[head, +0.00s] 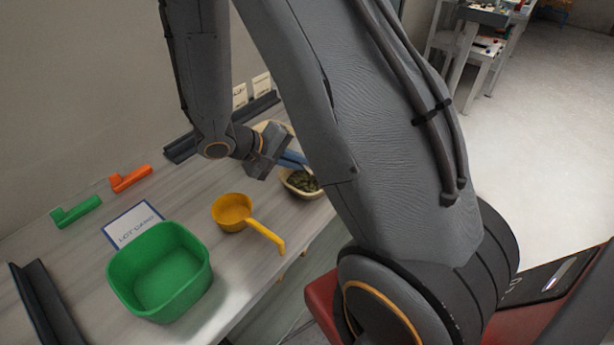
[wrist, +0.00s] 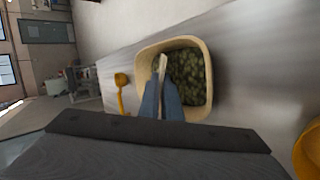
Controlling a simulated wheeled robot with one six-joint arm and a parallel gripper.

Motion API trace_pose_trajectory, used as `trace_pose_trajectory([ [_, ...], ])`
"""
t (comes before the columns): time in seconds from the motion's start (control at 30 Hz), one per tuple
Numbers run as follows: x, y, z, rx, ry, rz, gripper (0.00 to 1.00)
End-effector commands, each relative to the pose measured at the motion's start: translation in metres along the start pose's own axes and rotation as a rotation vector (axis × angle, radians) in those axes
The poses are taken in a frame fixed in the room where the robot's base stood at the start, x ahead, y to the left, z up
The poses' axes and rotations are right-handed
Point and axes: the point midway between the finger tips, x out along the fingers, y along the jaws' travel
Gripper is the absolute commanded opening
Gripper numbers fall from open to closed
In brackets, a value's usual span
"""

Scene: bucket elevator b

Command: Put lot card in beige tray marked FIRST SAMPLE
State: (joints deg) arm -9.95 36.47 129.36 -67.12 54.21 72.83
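My gripper (wrist: 161,93) has blue fingers closed on a thin pale card (wrist: 161,72), seen edge-on, probably the lot card. The fingers and card are over the beige tray (wrist: 205,52), which holds dark green pieces. I cannot tell whether the card touches the contents. In the head view my gripper (head: 292,160) is at the beige tray (head: 291,188), partly hidden by my arm. The card cannot be made out there, and no FIRST SAMPLE marking is readable on the tray.
A green bin (head: 160,272) stands at the front left, with a white printed sheet (head: 132,222) behind it. A yellow scoop (head: 232,211) lies between bin and tray. Green (head: 76,211) and orange (head: 130,178) pieces lie near the wall. Small white signs (head: 261,84) stand at the back.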

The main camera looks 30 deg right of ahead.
Motion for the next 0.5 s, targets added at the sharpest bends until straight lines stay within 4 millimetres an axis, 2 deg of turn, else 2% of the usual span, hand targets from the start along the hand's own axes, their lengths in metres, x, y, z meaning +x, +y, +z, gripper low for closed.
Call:
trace_pose_trajectory([
  [0.2, 0.0084, -0.0102, -0.0005, 0.0, 0.0, 0.0, 0.0],
  [0.5, 0.009, -0.0108, -0.0001, 0.0, 0.0, 0.0, 0.0],
])
